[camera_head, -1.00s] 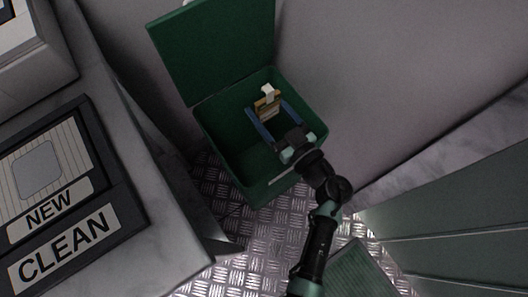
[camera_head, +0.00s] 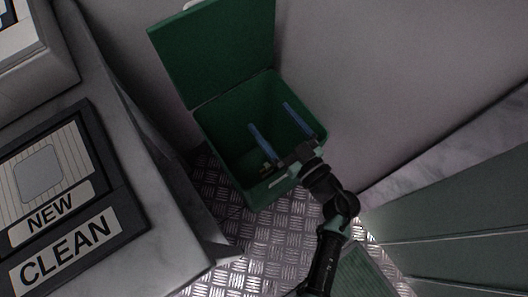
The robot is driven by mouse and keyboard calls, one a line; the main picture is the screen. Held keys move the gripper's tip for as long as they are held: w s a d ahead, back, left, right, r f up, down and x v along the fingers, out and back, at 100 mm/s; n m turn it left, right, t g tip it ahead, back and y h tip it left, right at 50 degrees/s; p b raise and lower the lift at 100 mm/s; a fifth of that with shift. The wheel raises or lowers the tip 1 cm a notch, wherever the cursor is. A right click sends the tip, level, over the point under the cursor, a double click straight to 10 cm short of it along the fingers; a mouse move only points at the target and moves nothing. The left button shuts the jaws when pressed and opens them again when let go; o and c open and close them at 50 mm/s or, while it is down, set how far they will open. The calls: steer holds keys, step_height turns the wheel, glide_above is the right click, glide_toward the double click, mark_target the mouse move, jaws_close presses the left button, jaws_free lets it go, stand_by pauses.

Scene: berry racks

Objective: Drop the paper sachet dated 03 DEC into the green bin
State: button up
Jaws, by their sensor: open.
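The green bin (camera_head: 232,166) stands on the metal floor with its lid (camera_head: 215,50) raised at the back. My gripper (camera_head: 268,115) reaches over the bin's opening, its two blue fingers spread apart with nothing between them. The paper sachet is not visible now. The bin's inside is dark, and my gripper's body and the front wall hide part of it, so I cannot tell where the sachet lies.
A marble-look counter at left carries a dark tray (camera_head: 126,205) with plates reading NEW and CLEAN. A white box (camera_head: 45,60) stands behind it. A plain wall rises right of the bin, and grey-green panels (camera_head: 460,225) lie at lower right.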

steer(key=p+v, duration=0.1)
steer(key=v, duration=0.9)
steer(key=shift+p, duration=0.4)
steer(key=shift+s+d, duration=0.1)
